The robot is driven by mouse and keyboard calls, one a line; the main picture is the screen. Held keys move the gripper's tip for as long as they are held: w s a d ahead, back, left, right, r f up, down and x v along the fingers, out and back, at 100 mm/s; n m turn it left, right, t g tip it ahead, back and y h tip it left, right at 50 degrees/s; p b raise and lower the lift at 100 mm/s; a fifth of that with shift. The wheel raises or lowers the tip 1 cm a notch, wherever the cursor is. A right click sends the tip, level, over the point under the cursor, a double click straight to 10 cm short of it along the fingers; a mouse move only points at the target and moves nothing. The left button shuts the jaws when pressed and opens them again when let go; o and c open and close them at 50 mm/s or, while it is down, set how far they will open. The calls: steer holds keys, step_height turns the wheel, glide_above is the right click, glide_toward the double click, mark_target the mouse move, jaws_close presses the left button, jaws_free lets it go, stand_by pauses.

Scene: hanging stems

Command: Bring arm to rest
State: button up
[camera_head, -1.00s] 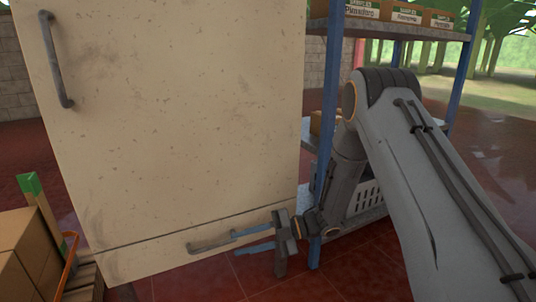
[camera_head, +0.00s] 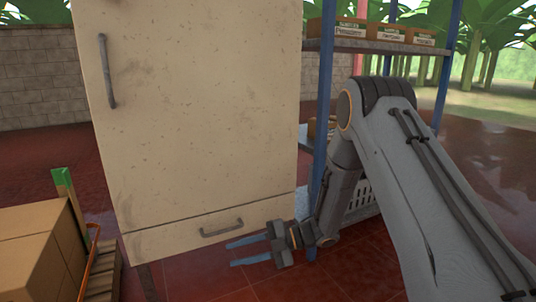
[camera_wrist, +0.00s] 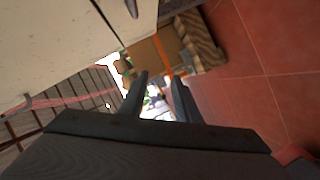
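My gripper (camera_head: 238,253) is low, just in front of the lower right part of the cream cabinet (camera_head: 190,120). Its two fingers are spread apart with nothing between them. In the wrist view the gripper (camera_wrist: 160,88) also shows an empty gap between the fingers. The cabinet's lower drawer (camera_head: 170,238) looks flush with its front. The drawer handle (camera_head: 222,230) is just above the fingers, and they look apart from it. My arm is bent, coming down from the right.
Blue-framed shelving (camera_head: 322,120) with labelled boxes (camera_head: 335,28) stands right of the cabinet, close behind my arm. Cardboard boxes (camera_head: 35,250) on a wooden pallet (camera_head: 103,270) are at the lower left. Red tiled floor (camera_head: 200,280) is open in front.

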steer(key=w+a+r+m+t+h+p, duration=0.1)
steer(key=w+a+r+m+t+h, duration=0.25)
steer(key=w+r+m+t, duration=0.45)
steer(key=s+d+r+m+t+h+p, duration=0.1)
steer(key=s+d+r+m+h, duration=0.2)
steer(key=s+r+m+h, duration=0.45)
steer(key=s+d+r+m+g+h+p, duration=0.1)
steer(key=s+d+r+m+g, duration=0.15)
steer(key=s, duration=0.95)
steer(key=s+d+r+m+g+h+p, duration=0.1)
steer(key=s+d+r+m+g, duration=0.15)
steer(key=s, duration=0.85)
steer(key=s+d+r+m+g+p, duration=0.1)
steer(key=s+d+m+g, duration=0.25)
steer(key=s, duration=0.85)
steer(key=d+r+m+p, duration=0.2)
steer(key=d+r+p, duration=0.4)
steer(key=r+p, duration=0.3)
steer(key=d+r+m+h+p, duration=0.1)
steer(key=d+r+p, duration=0.6)
steer(key=p, duration=0.8)
steer(key=d+r+m+h+p, duration=0.1)
steer(key=d+r+m+p, duration=0.3)
steer(key=r+p, duration=0.8)
steer(key=d+t+p, duration=0.1)
steer(key=d, duration=0.1)
steer(key=shift+d+r, duration=0.25)
steer(key=shift+d, duration=0.1)
steer(key=shift+w, duration=0.1)
